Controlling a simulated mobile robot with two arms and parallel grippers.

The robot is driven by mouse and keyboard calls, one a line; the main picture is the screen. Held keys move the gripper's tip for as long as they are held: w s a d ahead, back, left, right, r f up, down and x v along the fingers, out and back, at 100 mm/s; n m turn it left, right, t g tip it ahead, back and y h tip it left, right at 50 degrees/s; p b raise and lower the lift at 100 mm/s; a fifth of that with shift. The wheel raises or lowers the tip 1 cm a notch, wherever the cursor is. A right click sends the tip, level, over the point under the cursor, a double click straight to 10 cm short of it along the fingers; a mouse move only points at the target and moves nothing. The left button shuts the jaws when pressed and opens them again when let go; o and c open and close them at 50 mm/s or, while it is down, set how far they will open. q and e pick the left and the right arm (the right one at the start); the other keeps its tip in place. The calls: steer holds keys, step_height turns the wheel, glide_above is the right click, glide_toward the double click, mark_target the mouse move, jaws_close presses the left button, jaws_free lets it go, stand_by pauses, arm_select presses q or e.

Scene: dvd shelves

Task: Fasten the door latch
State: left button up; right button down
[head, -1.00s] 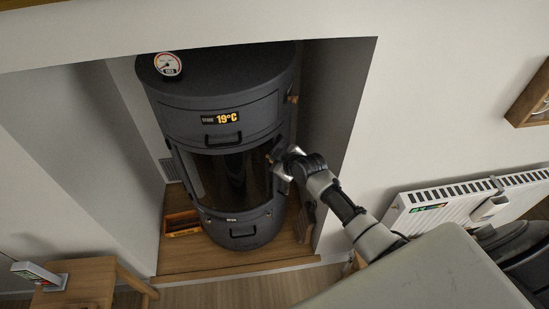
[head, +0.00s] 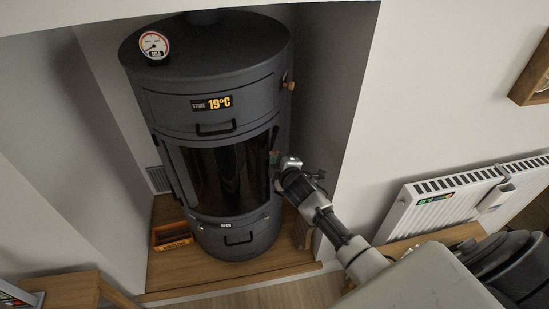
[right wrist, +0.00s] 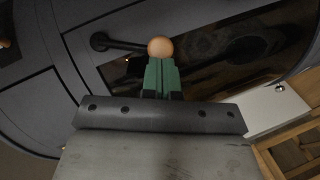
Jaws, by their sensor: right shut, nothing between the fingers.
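The dark grey cylindrical stove (head: 160,100) stands in the alcove. Its curved glass door (head: 215,175) looks flush with the body in the head view, though a small gap cannot be ruled out. In the right wrist view, a black latch lever (right wrist: 125,45) runs sideways from a round pivot and ends in a wooden ball knob (right wrist: 160,47). My right gripper (head: 276,158) is at the door's right edge. Its green fingers (right wrist: 160,77) are shut and empty, with their tips right at the knob; contact is unclear. My left gripper is not in view.
A second wooden knob (head: 291,86) sits higher on the stove's right side. The alcove's right wall (head: 335,110) is close to my right arm. A white radiator (head: 440,205) stands at right, and a wooden box (head: 172,237) lies left of the stove base.

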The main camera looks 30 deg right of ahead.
arm_select(q)
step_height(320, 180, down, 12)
steer(key=b, duration=1)
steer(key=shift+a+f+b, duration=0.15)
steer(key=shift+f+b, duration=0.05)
steer(key=shift+b, duration=0.2)
arm_select(e)
steer(key=shift+w+d+f+n+t+h, duration=0.25)
steer(key=shift+w+d+f+n+t, duration=0.15)
steer(key=shift+d+f+n+t, duration=0.5)
steer(key=shift+w+d+f+n+t+h, duration=0.25)
steer(key=shift+w+d+f+n+t, duration=0.25)
steer(key=shift+n, duration=0.7)
steer(key=shift+s+d+r, duration=0.1)
steer(key=shift+r, duration=0.05)
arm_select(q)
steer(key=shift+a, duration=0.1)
